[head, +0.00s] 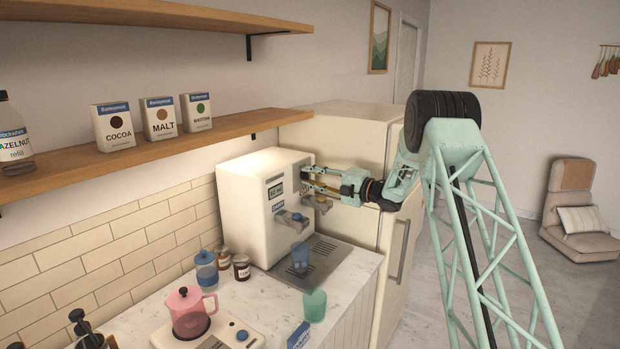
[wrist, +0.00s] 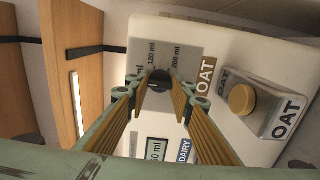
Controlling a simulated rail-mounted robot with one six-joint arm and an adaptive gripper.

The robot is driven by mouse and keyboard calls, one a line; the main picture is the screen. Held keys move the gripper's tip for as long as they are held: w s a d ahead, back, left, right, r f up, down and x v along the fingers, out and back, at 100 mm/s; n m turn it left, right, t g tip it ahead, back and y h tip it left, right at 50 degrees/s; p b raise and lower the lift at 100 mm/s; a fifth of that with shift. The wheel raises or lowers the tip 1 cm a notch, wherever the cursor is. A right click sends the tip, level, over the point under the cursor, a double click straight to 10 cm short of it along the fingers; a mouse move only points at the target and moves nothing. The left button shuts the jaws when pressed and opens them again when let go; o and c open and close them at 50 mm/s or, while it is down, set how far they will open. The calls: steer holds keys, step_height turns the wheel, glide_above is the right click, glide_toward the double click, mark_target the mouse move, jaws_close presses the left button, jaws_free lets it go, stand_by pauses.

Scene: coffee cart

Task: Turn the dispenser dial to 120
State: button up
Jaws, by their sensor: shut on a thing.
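The dispenser (head: 240,200) is a cream box on the counter with a small display and two spouts. In the wrist view its dark round dial (wrist: 159,80) sits on a grey plate marked with ml values, among them 120 ml and 200 ml. My gripper (wrist: 158,92) has its two ribbed fingers closed on the dial from both sides. The dial's pointer is too small to read. In the head view my gripper (head: 308,181) reaches the dispenser's front from the right, and its fingers hide the dial.
An OAT spout with a yellow button (wrist: 242,99) is right of the dial in the wrist view. A blue cup (head: 300,256) stands on the drip tray (head: 322,268), with a green cup (head: 315,305) in front. A fridge (head: 345,130) stands behind.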

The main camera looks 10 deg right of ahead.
steer(key=shift+m, duration=0.6)
steer(key=m, duration=0.4)
steer(key=shift+m, duration=0.4)
steer(key=m+p, duration=0.2)
steer(key=m, duration=0.3)
steer(key=shift+m, duration=0.4)
steer(key=o, duration=0.9)
steer(key=shift+c, duration=0.2)
steer(key=shift+s+d, duration=0.1)
steer(key=v, duration=1.1)
steer(key=shift+s+d, duration=0.25)
steer(key=shift+d, duration=0.05)
